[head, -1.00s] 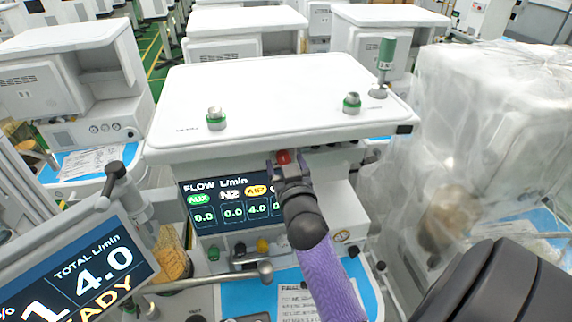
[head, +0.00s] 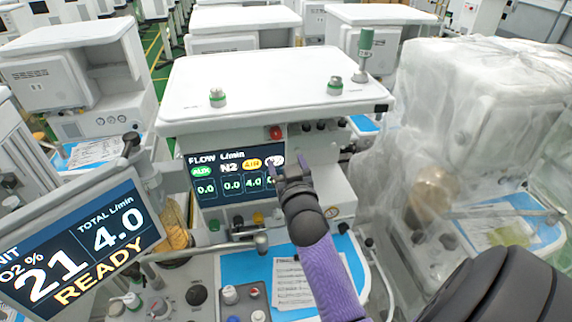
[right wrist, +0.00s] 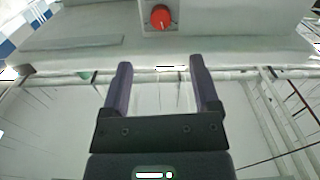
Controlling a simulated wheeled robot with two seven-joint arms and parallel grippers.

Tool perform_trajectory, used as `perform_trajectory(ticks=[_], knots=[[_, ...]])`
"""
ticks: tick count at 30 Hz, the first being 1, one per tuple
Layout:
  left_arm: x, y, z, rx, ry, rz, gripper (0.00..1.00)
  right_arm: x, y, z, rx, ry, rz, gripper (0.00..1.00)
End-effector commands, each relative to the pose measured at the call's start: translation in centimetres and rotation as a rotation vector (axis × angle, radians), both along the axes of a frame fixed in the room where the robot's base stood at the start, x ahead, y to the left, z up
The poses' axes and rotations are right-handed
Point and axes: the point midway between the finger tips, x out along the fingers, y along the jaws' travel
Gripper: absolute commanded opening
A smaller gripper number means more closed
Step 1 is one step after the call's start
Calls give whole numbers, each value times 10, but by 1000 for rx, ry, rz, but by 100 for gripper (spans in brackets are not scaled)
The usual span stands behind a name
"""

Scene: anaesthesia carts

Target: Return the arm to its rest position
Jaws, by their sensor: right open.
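My right gripper (head: 291,168) is in front of the white anaesthesia cart, near the right end of its flow display (head: 232,176). In the right wrist view the gripper (right wrist: 158,85) has its two fingers apart with nothing between them. A red knob (head: 275,132) sits on the cart's front under the top, above and apart from the gripper. It also shows in the right wrist view (right wrist: 161,17), beyond the fingertips. My purple right forearm comes up from the bottom of the head view. My left gripper is not in view.
A tilted monitor (head: 80,240) reading READY stands at the left. The cart's white top (head: 275,85) carries small metal fittings and a green-topped post (head: 364,50). A plastic-covered machine (head: 470,120) is at the right. Below lie a paper sheet (head: 290,283) and several knobs.

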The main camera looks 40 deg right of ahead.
Motion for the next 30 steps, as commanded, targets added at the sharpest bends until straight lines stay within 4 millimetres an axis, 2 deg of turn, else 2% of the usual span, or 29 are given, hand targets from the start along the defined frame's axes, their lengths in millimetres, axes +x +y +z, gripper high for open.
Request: perform_trajectory(ticks=[5, 8, 11, 12, 15, 19, 24, 30], knots=[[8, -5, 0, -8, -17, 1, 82, -1, 1, -1, 1, 5, 1, 79], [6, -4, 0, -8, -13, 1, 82, -14, 13, -16, 27, 114, 8, 79], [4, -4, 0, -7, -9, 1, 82, -48, 49, -50, 93, 374, 60, 79], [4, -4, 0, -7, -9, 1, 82, -66, 67, -64, 119, 488, 95, 79], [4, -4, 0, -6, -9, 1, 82, -108, 106, -87, 169, 724, 190, 79], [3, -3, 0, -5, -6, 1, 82, -160, 147, -103, 211, 970, 316, 79], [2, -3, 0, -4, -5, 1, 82, -229, 189, -106, 245, 1249, 493, 79], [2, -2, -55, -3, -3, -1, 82, -223, 190, -216, 247, 1293, 490, 79]])
